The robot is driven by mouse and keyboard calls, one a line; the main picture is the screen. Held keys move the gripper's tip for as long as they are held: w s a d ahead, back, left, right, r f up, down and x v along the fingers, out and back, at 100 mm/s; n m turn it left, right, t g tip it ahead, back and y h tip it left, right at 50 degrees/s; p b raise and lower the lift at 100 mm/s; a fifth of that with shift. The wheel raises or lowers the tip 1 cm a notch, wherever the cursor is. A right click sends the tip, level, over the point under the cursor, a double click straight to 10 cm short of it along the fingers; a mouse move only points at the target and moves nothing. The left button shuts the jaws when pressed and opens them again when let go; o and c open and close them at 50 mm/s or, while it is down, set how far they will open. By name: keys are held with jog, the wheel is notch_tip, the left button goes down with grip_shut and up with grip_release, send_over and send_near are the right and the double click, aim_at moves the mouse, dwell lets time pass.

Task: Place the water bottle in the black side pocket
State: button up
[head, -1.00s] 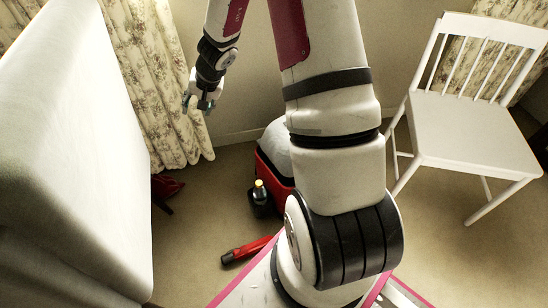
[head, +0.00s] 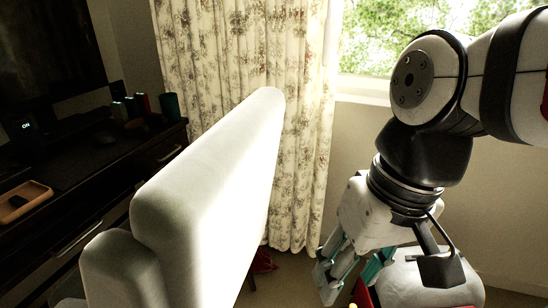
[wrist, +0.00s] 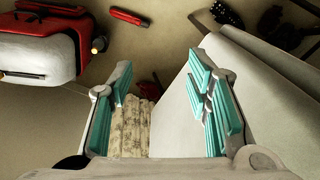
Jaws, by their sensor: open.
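In the head view only a bit of the white top (head: 420,285) and red edge shows behind my gripper. My gripper (head: 348,278) points down, open and empty, its teal-padded fingers also showing in the wrist view (wrist: 164,85). The bottle lies outside the fingers.
A red cylinder with a dark end (wrist: 128,17) lies on the floor near the suitcase. A white upholstered seat (head: 200,200) stands left of my gripper. A floral curtain (head: 245,60) hangs behind. A dark desk (head: 85,170) is at the left.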

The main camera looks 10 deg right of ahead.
jog(key=s+d+h, duration=0.1)
jog(key=s+d, duration=0.1)
jog(key=s, duration=0.5)
jog(key=shift+d+g+h, duration=0.3)
jog(key=shift+d+g, duration=0.1)
notch_tip(320, 180, up, 28)
jog(key=t+p, duration=0.4)
jog(key=p, duration=2.3)
jog(key=shift+d+r, duration=0.25)
jog(key=shift+d, duration=0.05)
